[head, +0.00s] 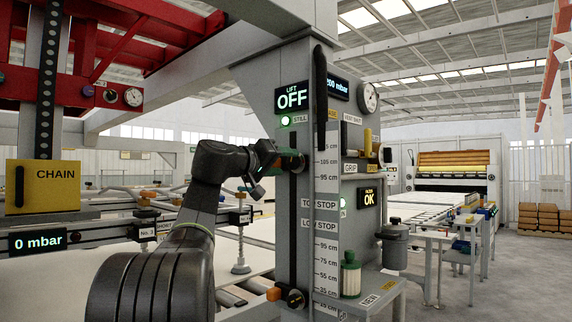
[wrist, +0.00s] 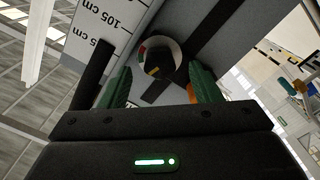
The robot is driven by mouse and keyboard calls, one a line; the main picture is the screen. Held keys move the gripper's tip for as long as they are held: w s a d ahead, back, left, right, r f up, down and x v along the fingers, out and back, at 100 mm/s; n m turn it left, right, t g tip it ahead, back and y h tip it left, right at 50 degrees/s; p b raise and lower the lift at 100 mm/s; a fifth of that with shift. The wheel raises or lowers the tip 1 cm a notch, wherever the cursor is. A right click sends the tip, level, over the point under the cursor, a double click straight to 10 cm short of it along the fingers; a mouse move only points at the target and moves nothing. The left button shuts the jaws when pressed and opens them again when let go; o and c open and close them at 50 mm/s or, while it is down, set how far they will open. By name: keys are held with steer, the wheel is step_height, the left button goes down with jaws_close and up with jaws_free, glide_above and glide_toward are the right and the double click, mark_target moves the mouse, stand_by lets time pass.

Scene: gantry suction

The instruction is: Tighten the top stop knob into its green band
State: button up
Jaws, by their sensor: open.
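The top stop knob (head: 293,163) is a dark round knob on the slotted column, a little above the TOP STOP label (head: 319,204). In the wrist view the knob (wrist: 160,57) shows a round face with small red, yellow and green patches. My gripper (head: 271,164) is just left of the knob in the head view. In the wrist view my gripper (wrist: 161,84) is open, its green finger pads on either side below the knob face, with nothing visibly held. An orange piece (wrist: 191,92) shows beside the right pad.
A lower knob (head: 294,299) and orange block (head: 273,294) sit near the column's foot. A black upright bar (head: 320,95) stands beside the cm scale, and shows close to the left finger in the wrist view (wrist: 92,75). The LIFT display (head: 292,97) reads OFF.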

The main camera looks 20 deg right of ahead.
steer(key=v, duration=1.2)
steer(key=shift+s, duration=0.1)
steer(key=n+p, duration=2.7)
steer(key=p, duration=0.1)
glide_toward(293, 163)
steer(key=x, duration=0.6)
steer(key=w+x, duration=0.1)
steer(key=x, duration=0.2)
steer(key=shift+a+r, duration=0.1)
steer(key=shift+a, duration=0.1)
